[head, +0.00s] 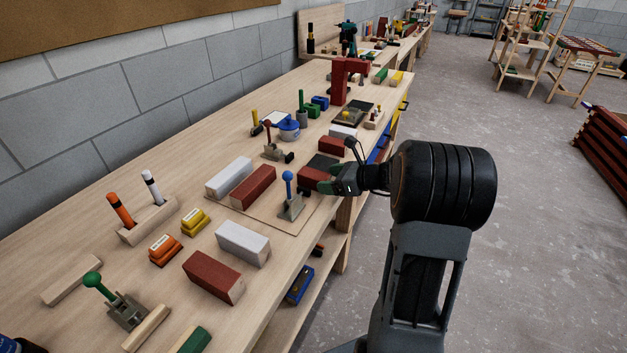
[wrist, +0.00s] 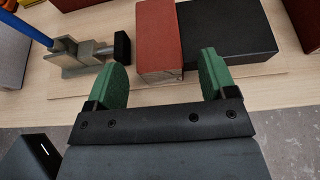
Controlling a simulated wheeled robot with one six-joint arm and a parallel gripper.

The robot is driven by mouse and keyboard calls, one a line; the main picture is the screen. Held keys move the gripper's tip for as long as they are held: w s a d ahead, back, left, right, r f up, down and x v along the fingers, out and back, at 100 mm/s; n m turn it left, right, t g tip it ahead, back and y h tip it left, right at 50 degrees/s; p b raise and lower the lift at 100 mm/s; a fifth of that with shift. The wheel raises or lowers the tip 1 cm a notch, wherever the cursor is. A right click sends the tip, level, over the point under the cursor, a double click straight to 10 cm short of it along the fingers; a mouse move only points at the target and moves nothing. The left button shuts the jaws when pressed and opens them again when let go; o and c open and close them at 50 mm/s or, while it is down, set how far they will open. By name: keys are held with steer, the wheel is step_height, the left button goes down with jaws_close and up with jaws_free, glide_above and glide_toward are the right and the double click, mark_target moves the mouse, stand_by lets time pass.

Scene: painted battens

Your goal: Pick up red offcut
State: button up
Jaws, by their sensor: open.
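A red block, the red offcut (head: 311,177), lies on a thin board on the workbench, beside a black block (head: 322,161). In the wrist view the red offcut (wrist: 159,38) lies ahead of my gripper (wrist: 162,66), its near end roughly between the two green fingertips. The black block (wrist: 228,34) touches or nearly touches its right side, close to the right fingertip. My gripper (head: 329,178) is open and empty at the bench's front edge. I cannot tell whether a finger touches the offcut.
A blue-handled toggle clamp (head: 290,204) stands left of the offcut; its black tip (wrist: 122,46) is near the left finger. Other red blocks (head: 253,187) and white blocks (head: 243,242) lie on the bench. Open floor (head: 540,220) is to the right.

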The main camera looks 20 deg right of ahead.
steer(key=c, duration=1)
steer(key=shift+c, duration=0.2)
